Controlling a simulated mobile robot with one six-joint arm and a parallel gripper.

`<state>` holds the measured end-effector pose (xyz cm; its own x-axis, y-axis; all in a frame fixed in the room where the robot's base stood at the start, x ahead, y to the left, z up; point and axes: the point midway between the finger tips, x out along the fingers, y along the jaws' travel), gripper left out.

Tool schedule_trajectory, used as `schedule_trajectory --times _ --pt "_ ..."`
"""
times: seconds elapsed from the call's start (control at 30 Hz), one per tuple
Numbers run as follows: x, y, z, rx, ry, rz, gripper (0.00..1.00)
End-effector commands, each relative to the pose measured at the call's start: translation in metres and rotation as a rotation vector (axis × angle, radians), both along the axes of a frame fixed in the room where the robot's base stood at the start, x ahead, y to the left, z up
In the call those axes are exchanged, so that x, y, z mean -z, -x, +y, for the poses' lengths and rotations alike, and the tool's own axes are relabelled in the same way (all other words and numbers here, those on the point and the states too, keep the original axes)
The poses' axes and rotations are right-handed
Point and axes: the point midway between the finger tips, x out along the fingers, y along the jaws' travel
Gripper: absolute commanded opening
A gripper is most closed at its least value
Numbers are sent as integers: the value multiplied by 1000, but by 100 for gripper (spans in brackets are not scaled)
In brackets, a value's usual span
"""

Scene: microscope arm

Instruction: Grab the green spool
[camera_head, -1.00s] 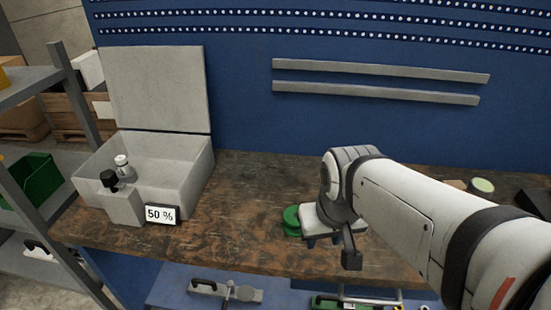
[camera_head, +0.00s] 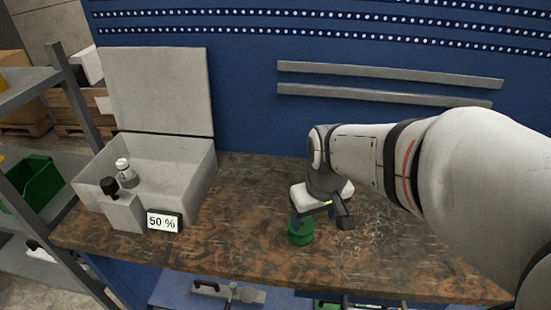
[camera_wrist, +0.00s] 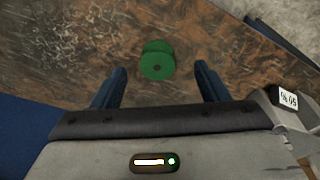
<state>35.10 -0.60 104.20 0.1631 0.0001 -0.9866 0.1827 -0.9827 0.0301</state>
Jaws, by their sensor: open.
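The green spool (camera_head: 301,231) stands on the brown worktable near its front edge, just below my gripper in the head view. In the wrist view the green spool (camera_wrist: 157,61) lies ahead of and between the two fingers, slightly left of centre. My gripper (camera_wrist: 161,85) is open and empty, with one dark finger on each side. In the head view my gripper (camera_head: 312,217) is close to the spool, and its far finger is mostly hidden. I cannot tell whether a finger touches the spool.
A grey open box (camera_head: 188,178) with its lid raised stands at the left of the worktable (camera_head: 225,245), with a "50 %" display (camera_head: 164,222) at its front. A green bin (camera_head: 33,186) is on the left shelf. The table between box and spool is clear.

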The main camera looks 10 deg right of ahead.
Motion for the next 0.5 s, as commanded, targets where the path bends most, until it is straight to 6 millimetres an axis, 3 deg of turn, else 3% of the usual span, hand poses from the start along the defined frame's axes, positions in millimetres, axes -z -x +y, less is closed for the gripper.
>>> schedule_trajectory --times 0.2,0.3,0.5 --pt "23 -56 1 -210 25 94 86" --pt "39 -74 2 -290 30 123 92" --pt "62 -94 2 -388 33 155 92"
